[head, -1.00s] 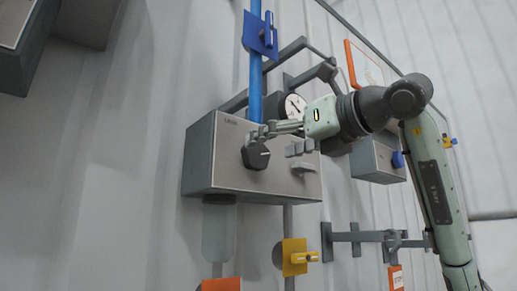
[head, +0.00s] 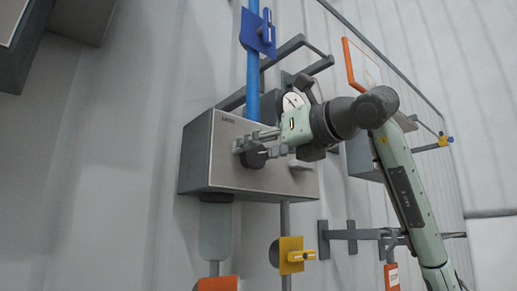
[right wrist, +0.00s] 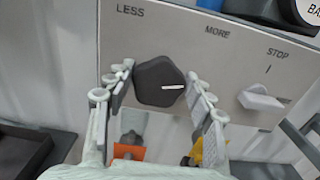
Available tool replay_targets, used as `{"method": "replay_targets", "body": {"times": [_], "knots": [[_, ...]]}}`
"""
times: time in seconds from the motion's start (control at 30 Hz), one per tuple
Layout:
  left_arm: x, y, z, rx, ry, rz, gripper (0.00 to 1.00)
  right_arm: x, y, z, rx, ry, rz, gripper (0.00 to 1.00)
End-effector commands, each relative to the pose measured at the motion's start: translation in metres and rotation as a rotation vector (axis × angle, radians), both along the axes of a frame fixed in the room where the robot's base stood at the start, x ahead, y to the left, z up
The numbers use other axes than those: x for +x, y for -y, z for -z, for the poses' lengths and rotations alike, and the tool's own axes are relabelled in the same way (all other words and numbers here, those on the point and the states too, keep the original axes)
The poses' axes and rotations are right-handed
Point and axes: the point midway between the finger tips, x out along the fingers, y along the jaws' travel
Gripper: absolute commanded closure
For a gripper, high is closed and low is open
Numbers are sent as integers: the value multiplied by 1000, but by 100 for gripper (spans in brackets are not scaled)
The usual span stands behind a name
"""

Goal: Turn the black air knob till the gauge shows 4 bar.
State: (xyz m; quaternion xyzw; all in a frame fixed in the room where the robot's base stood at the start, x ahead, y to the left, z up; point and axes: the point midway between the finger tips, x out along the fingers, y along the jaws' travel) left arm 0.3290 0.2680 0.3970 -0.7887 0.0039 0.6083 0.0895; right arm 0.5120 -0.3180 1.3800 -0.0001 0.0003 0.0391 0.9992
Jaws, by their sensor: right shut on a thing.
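The black air knob (head: 254,156) sits on the front of a grey box. In the right wrist view the black knob (right wrist: 160,82) has a white mark pointing right. My right gripper (head: 256,146) has one finger on each side of the knob and is shut on it; the fingers (right wrist: 160,88) also show in the right wrist view. The round white gauge (head: 292,101) is above the box, partly hidden by my right arm, its reading too small to tell. Only the gauge's edge (right wrist: 309,12) shows in the right wrist view. My left gripper is not in view.
The grey box's face (right wrist: 215,60) reads LESS, MORE and STOP, with a pale switch (right wrist: 260,100) right of the knob. A blue pipe (head: 253,70) with a blue valve (head: 258,32) rises above. A yellow valve (head: 291,256) hangs below.

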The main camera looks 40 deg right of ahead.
Motion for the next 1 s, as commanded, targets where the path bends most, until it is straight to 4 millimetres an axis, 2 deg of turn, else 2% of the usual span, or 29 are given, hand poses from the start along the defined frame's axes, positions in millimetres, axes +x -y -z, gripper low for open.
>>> {"method": "replay_targets", "body": {"times": [0.27,0.47,1.0], "knots": [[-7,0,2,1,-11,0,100,0,0,0,27,-1,-1,76],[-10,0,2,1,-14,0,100,0,1,0,119,-7,-2,76],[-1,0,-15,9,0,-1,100,0,4,2,601,-46,-1,76]]}}
